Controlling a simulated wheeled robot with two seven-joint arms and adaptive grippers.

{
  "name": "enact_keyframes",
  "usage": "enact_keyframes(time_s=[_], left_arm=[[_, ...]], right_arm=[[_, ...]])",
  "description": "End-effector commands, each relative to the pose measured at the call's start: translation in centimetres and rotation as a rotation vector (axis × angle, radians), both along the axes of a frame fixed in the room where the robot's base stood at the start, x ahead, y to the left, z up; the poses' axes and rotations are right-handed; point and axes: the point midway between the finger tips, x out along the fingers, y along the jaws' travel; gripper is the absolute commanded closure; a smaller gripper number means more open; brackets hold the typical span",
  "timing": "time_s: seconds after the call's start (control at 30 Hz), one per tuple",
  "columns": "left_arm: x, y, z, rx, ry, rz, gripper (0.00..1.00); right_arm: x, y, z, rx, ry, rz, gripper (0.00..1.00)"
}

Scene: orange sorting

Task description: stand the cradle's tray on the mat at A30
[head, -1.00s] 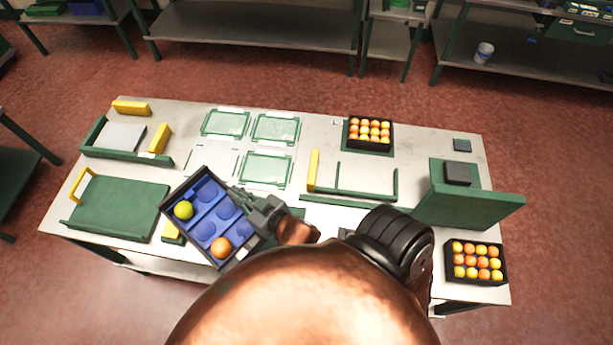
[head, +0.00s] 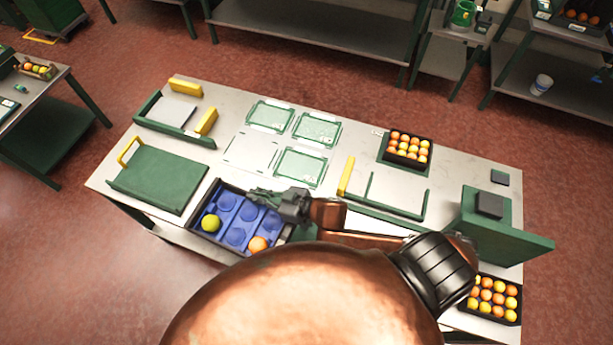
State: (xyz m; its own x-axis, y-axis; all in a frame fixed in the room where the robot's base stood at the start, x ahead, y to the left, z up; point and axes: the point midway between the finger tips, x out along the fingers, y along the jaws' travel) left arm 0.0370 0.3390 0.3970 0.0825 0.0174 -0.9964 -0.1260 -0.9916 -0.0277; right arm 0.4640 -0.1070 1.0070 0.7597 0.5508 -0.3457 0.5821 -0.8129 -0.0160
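A black tray (head: 193,228) with a blue cupped insert is at the table's front edge, left of centre. It holds a yellow-green fruit (head: 211,222) at its left end and an orange (head: 258,244) at its front right; several cups are empty. My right gripper (head: 264,197) is at the tray's far right side and appears shut on its wall; the fingertips are hard to make out. Green-framed mats (head: 301,183) lie behind the tray, with a paler spot (head: 250,151) beside them. The labels are too small to read, so I cannot tell which is A30. My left gripper is not in view.
A green board with a yellow handle (head: 158,183) lies left of the tray. A green-edged holder with yellow blocks (head: 205,121) stands behind it. Full fruit trays stand at the back (head: 387,152) and front right (head: 518,300). A green stand (head: 480,225) is at right.

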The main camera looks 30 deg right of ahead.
Motion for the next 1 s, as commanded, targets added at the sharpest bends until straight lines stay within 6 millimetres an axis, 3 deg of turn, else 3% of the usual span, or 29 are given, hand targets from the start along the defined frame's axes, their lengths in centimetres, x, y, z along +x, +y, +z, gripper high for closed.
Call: enact_keyframes(time_s=[0.27,0.7,0.83,1.0], left_arm=[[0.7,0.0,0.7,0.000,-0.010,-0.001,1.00],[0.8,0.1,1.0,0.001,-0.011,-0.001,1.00],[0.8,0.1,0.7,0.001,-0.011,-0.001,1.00],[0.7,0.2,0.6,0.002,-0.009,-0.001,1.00]], right_arm=[[0.8,-1.4,-1.2,0.004,0.000,0.066,1.00],[5.3,-9.5,-5.2,0.000,-0.001,0.064,1.00],[6.2,-11.1,-7.9,0.003,0.001,0.064,1.00],[7.0,-12.4,-9.8,0.006,-0.001,0.066,1.00]])
